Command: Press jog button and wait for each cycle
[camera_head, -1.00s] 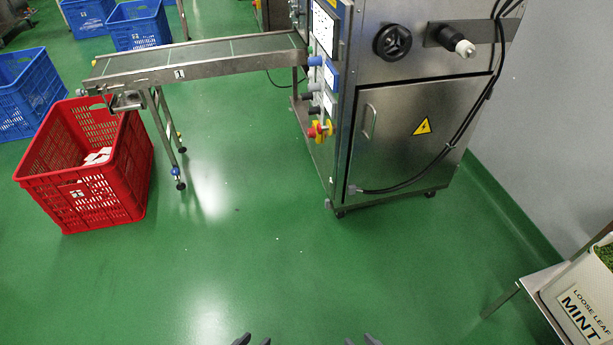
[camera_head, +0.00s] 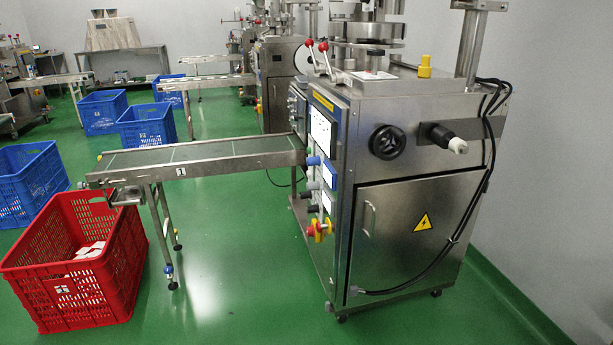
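The steel packing machine (camera_head: 420,235) stands right of centre. Its control panel faces left and is seen at a steep angle, with a screen (camera_head: 321,128) at the top. Below it are a blue knob or button (camera_head: 313,161), a pale one (camera_head: 312,185), a dark one (camera_head: 312,208) and a red stop button on a yellow base (camera_head: 314,230). I cannot tell which control is the jog button. A conveyor (camera_head: 200,153) runs left from the machine over a red crate (camera_head: 70,300), which holds a few white packets (camera_head: 90,249). Neither gripper is in view.
Blue crates (camera_head: 28,182) stand behind and left of the conveyor. A black handwheel (camera_head: 387,142) and a shaft (camera_head: 443,136) stick out of the machine's front. Green floor (camera_head: 235,290) is clear between the red crate and the machine.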

